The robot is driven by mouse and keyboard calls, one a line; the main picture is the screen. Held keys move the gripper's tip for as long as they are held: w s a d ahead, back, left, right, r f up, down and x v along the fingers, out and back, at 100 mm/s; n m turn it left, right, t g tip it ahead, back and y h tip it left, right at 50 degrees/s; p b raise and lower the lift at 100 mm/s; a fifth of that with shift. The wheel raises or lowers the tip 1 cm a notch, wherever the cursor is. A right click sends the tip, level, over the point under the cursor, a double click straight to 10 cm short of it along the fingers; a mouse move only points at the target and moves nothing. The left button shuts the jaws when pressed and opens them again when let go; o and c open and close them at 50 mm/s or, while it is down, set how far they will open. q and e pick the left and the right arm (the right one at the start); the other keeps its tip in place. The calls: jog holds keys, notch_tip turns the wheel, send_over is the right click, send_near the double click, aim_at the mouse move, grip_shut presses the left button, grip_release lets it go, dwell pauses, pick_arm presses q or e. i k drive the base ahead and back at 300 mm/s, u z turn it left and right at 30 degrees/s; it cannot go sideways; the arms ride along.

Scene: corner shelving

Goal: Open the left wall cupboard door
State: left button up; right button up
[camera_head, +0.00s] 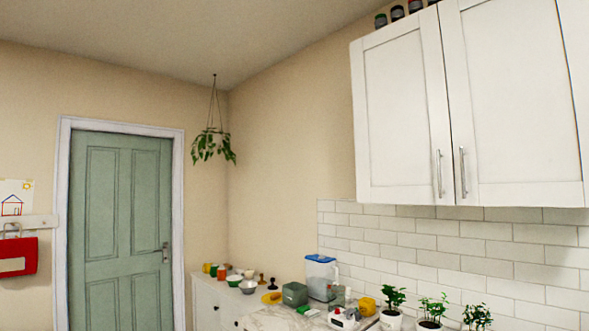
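The white wall cupboard hangs at the upper right in the head view. Its left door (397,120) is shut and has a vertical metal bar handle (439,173) near its lower right edge. The right door (515,105) is also shut, with its own bar handle (462,172) close beside the first. A narrow dark gap runs between the two doors. Neither of my grippers shows in this view.
Below the cupboard is a white tiled wall (440,242). A counter holds potted plants (391,300), a blue-lidded container (320,277) and a green box (294,294). Jars (397,13) stand on the cupboard. A green room door (120,230) is at left. The space before the cupboard looks clear.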

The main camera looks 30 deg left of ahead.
aim_at(404, 142)
jog(key=u, duration=0.35)
jog(key=i, duration=0.9)
jog(key=u, duration=0.05)
